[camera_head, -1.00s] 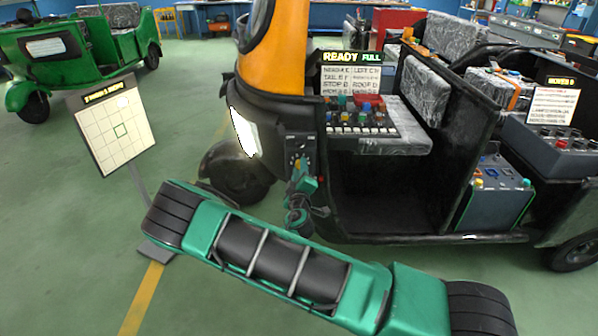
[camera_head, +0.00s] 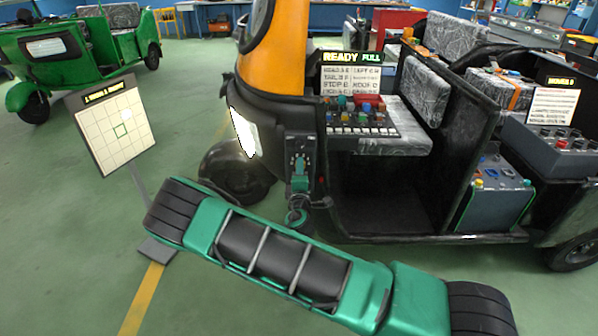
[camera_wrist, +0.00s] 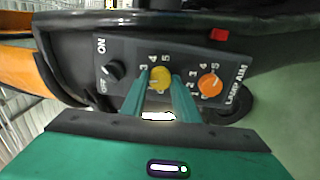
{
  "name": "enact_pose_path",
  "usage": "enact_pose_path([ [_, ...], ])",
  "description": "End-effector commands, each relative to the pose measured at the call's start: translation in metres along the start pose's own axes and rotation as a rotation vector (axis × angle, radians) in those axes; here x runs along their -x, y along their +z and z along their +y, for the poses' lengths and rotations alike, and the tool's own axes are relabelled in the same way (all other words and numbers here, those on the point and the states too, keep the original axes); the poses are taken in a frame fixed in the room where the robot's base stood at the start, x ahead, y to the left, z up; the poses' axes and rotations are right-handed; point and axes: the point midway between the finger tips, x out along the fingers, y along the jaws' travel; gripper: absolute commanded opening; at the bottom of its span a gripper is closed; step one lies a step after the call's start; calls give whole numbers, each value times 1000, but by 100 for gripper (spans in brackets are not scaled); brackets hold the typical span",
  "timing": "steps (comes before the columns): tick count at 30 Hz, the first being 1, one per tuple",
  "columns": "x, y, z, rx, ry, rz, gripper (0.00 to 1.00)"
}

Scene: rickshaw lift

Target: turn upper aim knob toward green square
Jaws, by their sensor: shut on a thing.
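A dark lamp-aim panel (camera_wrist: 185,75) on the rickshaw's front carries a black on/off knob (camera_wrist: 113,71), a yellow knob (camera_wrist: 160,76) and an orange knob (camera_wrist: 210,84), the last two with numbers. My gripper (camera_wrist: 162,84) is shut on the yellow knob, one green finger on each side. In the head view my gripper (camera_head: 299,166) is at the panel, and the knobs are partly hidden and small. A white gridded board (camera_head: 103,148) stands at left with a green square outline (camera_head: 121,131) near its middle. A faint bright patch shows above and right of the square.
A red part (camera_wrist: 219,34) sits by the panel's edge. The lit headlamp (camera_head: 243,131) is left of the panel, and the front wheel (camera_head: 238,172) is below it. A button console (camera_head: 360,122) stands on the rickshaw. Open green floor lies at left.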

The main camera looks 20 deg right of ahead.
Motion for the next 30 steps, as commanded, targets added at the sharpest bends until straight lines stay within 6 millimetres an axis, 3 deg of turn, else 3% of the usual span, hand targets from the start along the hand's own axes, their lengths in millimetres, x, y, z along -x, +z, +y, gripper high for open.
enact_pose_path([
  [18, 2, -2, -5, 567, -8, 7, 5],
  [30, 2, -2, -6, 799, -7, 9, 5],
])
